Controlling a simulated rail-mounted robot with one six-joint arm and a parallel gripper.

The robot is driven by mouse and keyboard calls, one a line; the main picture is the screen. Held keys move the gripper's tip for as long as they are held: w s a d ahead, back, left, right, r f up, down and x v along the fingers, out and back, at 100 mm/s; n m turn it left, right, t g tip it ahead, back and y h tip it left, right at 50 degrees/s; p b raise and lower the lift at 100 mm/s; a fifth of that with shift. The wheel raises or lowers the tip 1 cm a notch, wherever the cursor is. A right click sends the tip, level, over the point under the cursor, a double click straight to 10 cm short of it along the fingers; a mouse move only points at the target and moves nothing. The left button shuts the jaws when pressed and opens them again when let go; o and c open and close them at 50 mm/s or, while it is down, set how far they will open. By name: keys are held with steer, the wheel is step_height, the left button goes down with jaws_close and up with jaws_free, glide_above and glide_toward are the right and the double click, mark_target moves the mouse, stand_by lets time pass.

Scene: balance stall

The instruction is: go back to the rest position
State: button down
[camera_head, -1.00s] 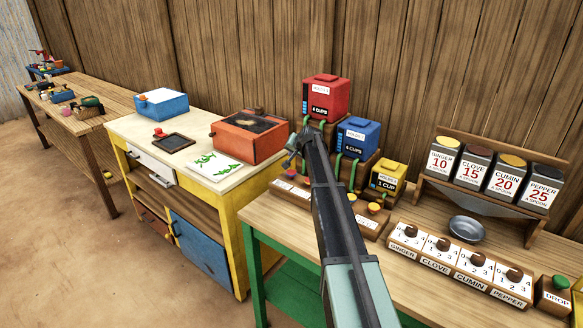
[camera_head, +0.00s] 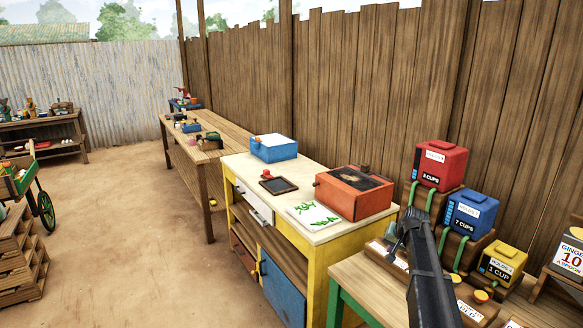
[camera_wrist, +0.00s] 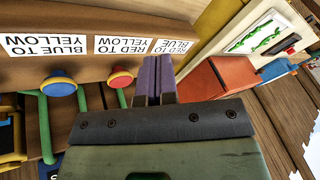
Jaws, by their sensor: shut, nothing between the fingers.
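My arm reaches up from the bottom right in the head view, and my gripper (camera_head: 403,232) is at its far end, in front of the stepped stand with the red, blue and yellow boxes. In the wrist view my gripper (camera_wrist: 155,80) shows its two purple-grey fingers pressed together with nothing between them. Behind the fingers is a wooden panel (camera_wrist: 75,70) with labels such as "BLUE TO YELLOW" and coloured knobs. I cannot tell the exact gap between the fingers and the panel.
The red box (camera_head: 440,165), blue box (camera_head: 470,212) and yellow box (camera_head: 502,262) stand beside my arm. Left of it is a yellow cabinet (camera_head: 320,262) bearing an orange-red box (camera_head: 345,203). A crate stack (camera_head: 22,262) stands far left. The dirt floor (camera_head: 140,240) between is open.

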steer(key=s+a+n+g, duration=0.1)
steer(key=s+a, duration=0.6)
steer(key=s, duration=0.4)
steer(key=s+a+f+n+g, duration=0.1)
steer(key=s+a+n+g, duration=0.1)
steer(key=s+a, duration=0.5)
steer(key=s+a+n+g+h, duration=0.1)
steer(key=s+a, duration=0.6)
steer(key=s, duration=0.9)
steer(key=shift+a+f+n+g, duration=0.2)
steer(key=shift+f+n+g, duration=0.25)
steer(key=shift+n, duration=0.25)
